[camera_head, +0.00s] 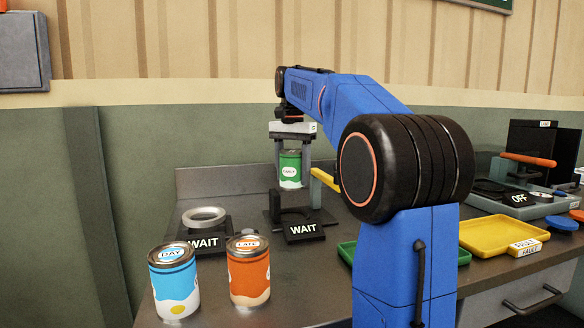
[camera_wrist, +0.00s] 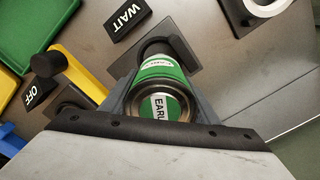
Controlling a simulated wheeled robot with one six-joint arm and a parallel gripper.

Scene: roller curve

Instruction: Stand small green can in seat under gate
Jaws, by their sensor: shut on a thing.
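My gripper (camera_head: 291,160) is shut on the small green can (camera_head: 290,170), which is upright with a white label. In the wrist view the can (camera_wrist: 162,85) sits between the two fingers, its "EARLY" lid toward the camera. In the head view the can hangs above a dark seat (camera_head: 296,213) with a "WAIT" plate (camera_head: 303,231). The seat also shows beyond the can in the wrist view (camera_wrist: 181,50), partly hidden by it. A yellow gate arm (camera_head: 325,179) stands swung to the right of the can, and it also shows in the wrist view (camera_wrist: 79,76).
A blue "DAY" can (camera_head: 174,283) and an orange "LATE" can (camera_head: 248,272) stand at the front left. A silver ring (camera_head: 204,216) sits on another base behind them.

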